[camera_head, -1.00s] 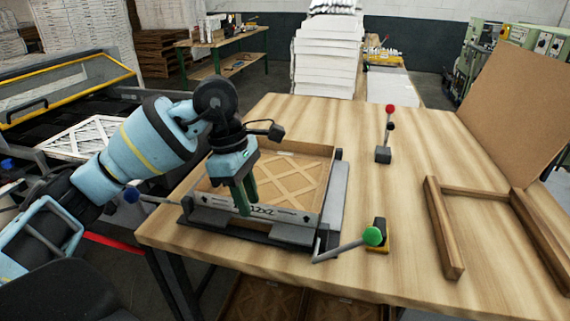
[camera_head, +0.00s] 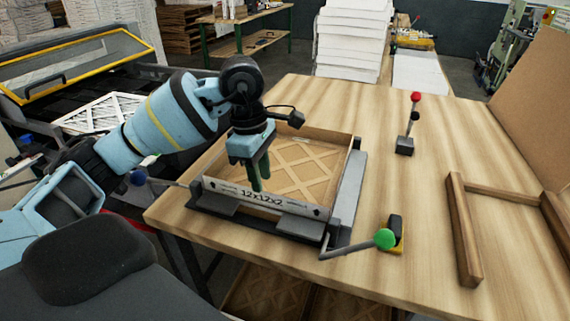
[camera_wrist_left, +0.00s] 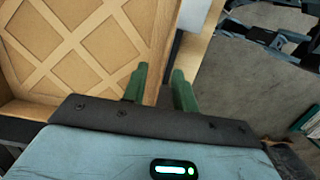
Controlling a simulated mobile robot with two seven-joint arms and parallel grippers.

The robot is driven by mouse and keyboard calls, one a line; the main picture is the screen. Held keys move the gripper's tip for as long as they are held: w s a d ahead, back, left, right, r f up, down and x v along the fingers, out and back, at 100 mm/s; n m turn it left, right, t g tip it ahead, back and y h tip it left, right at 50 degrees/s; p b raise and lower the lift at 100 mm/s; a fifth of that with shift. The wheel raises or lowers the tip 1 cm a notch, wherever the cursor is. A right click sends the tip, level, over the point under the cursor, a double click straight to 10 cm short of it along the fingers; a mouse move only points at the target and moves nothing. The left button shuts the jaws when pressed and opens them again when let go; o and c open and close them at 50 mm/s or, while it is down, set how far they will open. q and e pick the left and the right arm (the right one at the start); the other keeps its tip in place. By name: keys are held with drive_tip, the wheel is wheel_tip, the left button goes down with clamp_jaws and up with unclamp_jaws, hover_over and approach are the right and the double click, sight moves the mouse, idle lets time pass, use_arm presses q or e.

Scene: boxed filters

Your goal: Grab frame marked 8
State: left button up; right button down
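A shallow wooden frame with a lattice face (camera_head: 295,165) sits in a dark fixture (camera_head: 350,195) on the table; its front label reads 12x12x2. I see no mark 8. My left gripper (camera_head: 257,185) points down at the frame's front wall, left of the label's middle. In the left wrist view, its two green fingers (camera_wrist_left: 160,88) are apart on either side of the frame's wooden wall (camera_wrist_left: 152,92), with a gap showing beside it. The lattice (camera_wrist_left: 75,60) lies left of the wall. My right gripper is not in view.
A green-knobbed lever (camera_head: 384,239) stands at the fixture's front right corner. A red-knobbed lever (camera_head: 415,97) stands behind it. A wooden U-shaped piece (camera_head: 463,230) lies at the right. Table between them is clear.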

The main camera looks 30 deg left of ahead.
use_arm(q)
drive_tip(key=f, duration=0.3)
drive_tip(key=shift+s+d+f+p, duration=0.15)
drive_tip(key=shift+s+p, duration=0.15)
drive_tip(key=shift+d+f, duration=0.1)
drive_tip(key=shift+f, duration=0.5)
drive_tip(key=shift+c, duration=0.5)
clamp_jaws()
